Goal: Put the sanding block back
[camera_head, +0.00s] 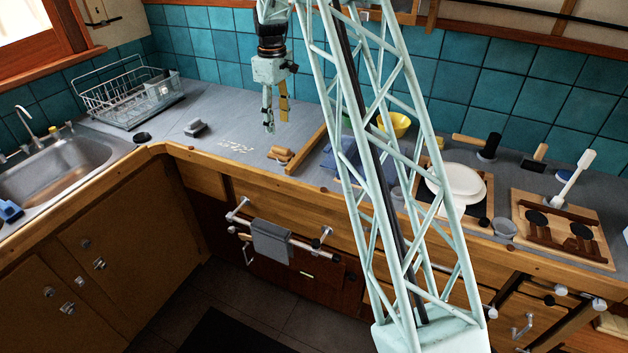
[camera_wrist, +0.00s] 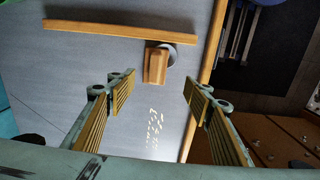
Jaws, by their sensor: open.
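A small wooden block (camera_head: 281,154), which looks like the sanding block, lies on the grey counter (camera_head: 215,150). It also shows in the wrist view (camera_wrist: 154,68), beside a grey round piece (camera_wrist: 171,53) that it partly hides. My gripper (camera_head: 276,122) is open and empty above the counter, pointing down. In the wrist view the block lies beyond and between the spread fingertips (camera_wrist: 160,88), apart from them.
A long wooden strip (camera_head: 306,150) lies just right of the block. Pale flakes (camera_head: 237,148) lie left of it. A grey object (camera_head: 195,128) and a dish rack (camera_head: 125,95) stand farther left. My arm hides part of the counter, near a yellow bowl (camera_head: 398,122).

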